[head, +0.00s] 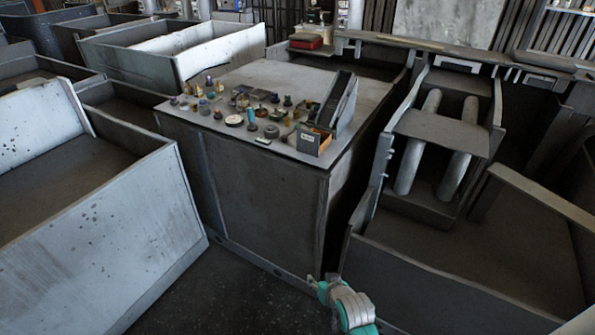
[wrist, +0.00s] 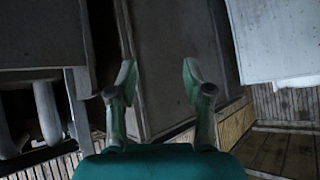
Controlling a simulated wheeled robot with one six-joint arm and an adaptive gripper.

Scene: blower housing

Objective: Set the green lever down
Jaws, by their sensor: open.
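My gripper (wrist: 156,82) is open in the wrist view, with its two green fingers spread apart and nothing between them. In the head view my white and green arm end shows low, in front of the grey cabinet (head: 260,190), below its top. I cannot pick out a green lever for certain in either view. Many small parts stand on the cabinet top, among them a dark green one (head: 288,101), but they are too small to tell apart.
Large open metal bins (head: 150,215) stand left, and a grey frame with two rollers (head: 455,150) stands right. Dark floor shows in front.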

